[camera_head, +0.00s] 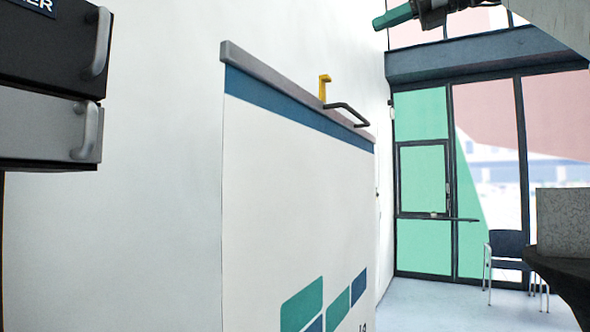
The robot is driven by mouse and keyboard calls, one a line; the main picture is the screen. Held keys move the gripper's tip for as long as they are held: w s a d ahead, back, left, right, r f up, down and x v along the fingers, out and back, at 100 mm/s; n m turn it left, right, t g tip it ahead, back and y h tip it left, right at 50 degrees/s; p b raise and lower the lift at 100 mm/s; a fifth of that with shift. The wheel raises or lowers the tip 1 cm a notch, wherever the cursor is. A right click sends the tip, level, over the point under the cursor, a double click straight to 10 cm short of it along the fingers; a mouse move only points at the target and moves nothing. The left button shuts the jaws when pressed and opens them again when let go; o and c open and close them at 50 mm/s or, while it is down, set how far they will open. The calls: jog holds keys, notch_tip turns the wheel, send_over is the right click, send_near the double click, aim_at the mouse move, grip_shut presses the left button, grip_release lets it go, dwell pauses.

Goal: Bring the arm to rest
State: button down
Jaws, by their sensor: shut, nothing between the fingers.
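My gripper (394,16) shows at the top edge of the head view, right of the middle. Its teal fingers point left and look shut, with nothing seen between them. The dark wrist behind it is partly cut off by the top edge. A grey link of my arm fills the top right corner. The gripper appears up in the air, touching nothing that I can see.
A white panel (290,190) with a grey top rail, a yellow hook (324,88) and a dark bar handle (347,113) stands ahead. Dark and grey drawers (40,120) are at left. A blue chair (508,245) and a speckled block (564,222) are at right. Pale floor is open between.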

jog(key=w+d+f+n+t+h, duration=0.1)
jog(key=w+d+f+n+h, duration=0.3)
jog(key=w+f, duration=0.45)
notch_tip(320, 180, down, 16)
jog(key=s+d+n+g+h, duration=0.1)
jog(key=s+d+n+h, duration=0.15)
jog(key=n, duration=0.25)
jog(key=s+d+f+n+g+h, duration=0.1)
jog(key=s+f+n+g+h, duration=0.2)
jog(key=s+f+n, duration=0.4)
jog(key=s+d+f+n+g+h, duration=0.1)
jog(key=s+f+n+g+h, duration=0.2)
jog(key=s+f, duration=2.2)
notch_tip(320, 180, down, 8)
jog(key=n+h, duration=0.1)
jog(key=n, duration=0.3)
jog(key=shift+s+d+r, duration=0.2)
jog(key=shift+s, duration=0.15)
